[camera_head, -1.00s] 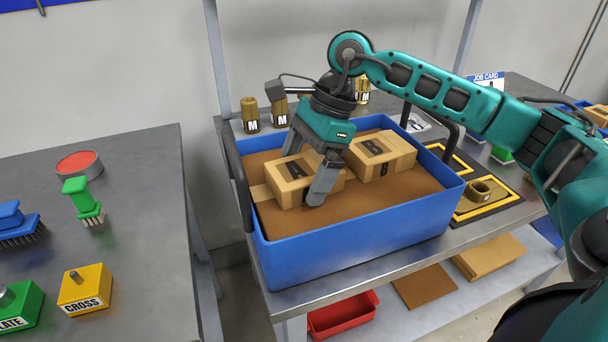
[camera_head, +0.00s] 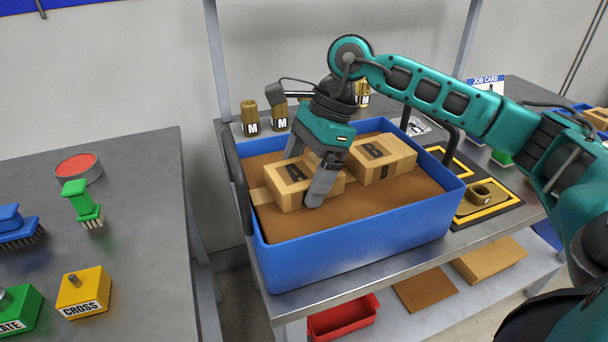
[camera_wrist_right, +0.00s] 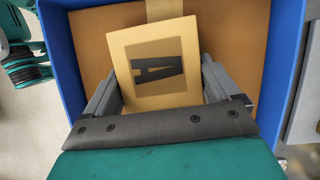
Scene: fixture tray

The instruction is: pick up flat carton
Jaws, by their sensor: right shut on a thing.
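A tan carton marked A (camera_head: 288,197) lies in the blue tray, on its brown floor. It also shows in the right wrist view (camera_wrist_right: 152,92), lettered top facing up, between the two grey fingers. My right gripper (camera_head: 305,172) reaches down from above and is shut on this carton, one finger at its near right side and the other at its far side. The carton appears low in the tray; I cannot tell whether it is clear of the floor. A second carton, B (camera_head: 388,166), lies just right of it. My left gripper is out of view.
The blue tray (camera_head: 350,247) has raised walls and dark handles. Bronze M-marked parts (camera_head: 250,118) stand behind it. A bronze part (camera_head: 481,193) sits on a yellow-black mat at right. A side table (camera_head: 140,220) at left holds brushes and blocks.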

